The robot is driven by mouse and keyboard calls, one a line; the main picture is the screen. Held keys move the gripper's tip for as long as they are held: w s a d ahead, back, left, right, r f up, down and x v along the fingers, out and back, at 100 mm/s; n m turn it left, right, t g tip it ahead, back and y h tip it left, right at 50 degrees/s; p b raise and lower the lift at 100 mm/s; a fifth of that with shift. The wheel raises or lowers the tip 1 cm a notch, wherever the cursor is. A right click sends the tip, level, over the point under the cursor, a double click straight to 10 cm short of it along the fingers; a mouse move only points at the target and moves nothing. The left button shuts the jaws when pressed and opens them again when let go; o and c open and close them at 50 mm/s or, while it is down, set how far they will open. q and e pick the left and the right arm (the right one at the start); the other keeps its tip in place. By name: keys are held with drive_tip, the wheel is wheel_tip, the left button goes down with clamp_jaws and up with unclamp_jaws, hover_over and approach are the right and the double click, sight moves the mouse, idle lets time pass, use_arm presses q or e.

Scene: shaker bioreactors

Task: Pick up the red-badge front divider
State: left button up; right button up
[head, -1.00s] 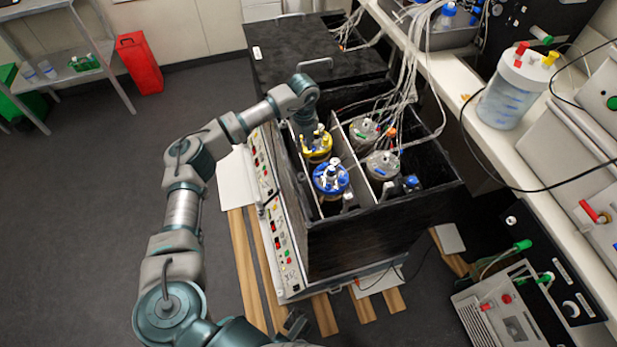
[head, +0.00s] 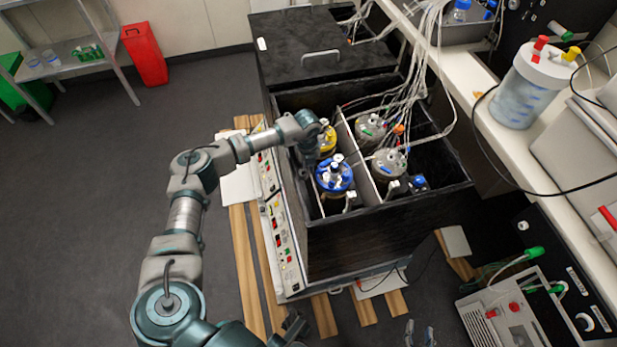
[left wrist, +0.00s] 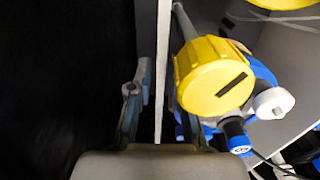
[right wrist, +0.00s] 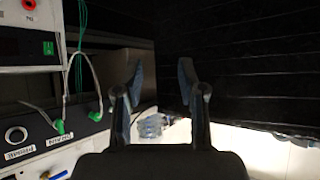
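A thin pale divider (left wrist: 163,60) shows edge-on in the left wrist view, beside the yellow-capped vessel (left wrist: 215,78). I see no red badge on it. My left gripper (left wrist: 157,80) is open, with one finger on each side of the divider's edge. A dark gap shows between the left finger and the panel; whether the right finger touches it I cannot tell.
Blue-capped (head: 334,174) and yellow-capped vessels stand close to my left gripper. Two grey-lidded vessels (head: 389,163) stand beyond another pale divider (head: 364,170). White tubes hang over the box. A bench (head: 480,115) runs along the right.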

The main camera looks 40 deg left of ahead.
use_arm(q)
drive_tip(key=shift+r, duration=0.1)
drive_tip(key=shift+c, duration=0.5)
clamp_jaws()
drive_tip(key=shift+r, duration=0.1)
wheel_tip(320, 180, up, 10)
drive_tip(key=shift+f+p, duration=0.1)
drive_tip(key=shift+p, duration=1.1)
wheel_tip(320, 180, up, 20)
drive_tip(key=p, duration=0.5)
drive_tip(key=shift+f, duration=0.2)
use_arm(e)
drive_tip(key=s+d+f+g+h, duration=0.1)
drive_tip(key=s+d+f+g, duration=0.1)
drive_tip(key=s+g, duration=0.2)
drive_tip(key=s+d+f+g+h, duration=0.1)
drive_tip(key=s+d+f+g, duration=0.1)
drive_tip(key=s, duration=0.6)
drive_tip(key=shift+s+d+f+g, duration=0.25)
drive_tip(key=shift+f+g, duration=0.3)
drive_tip(key=shift+g, duration=0.55)
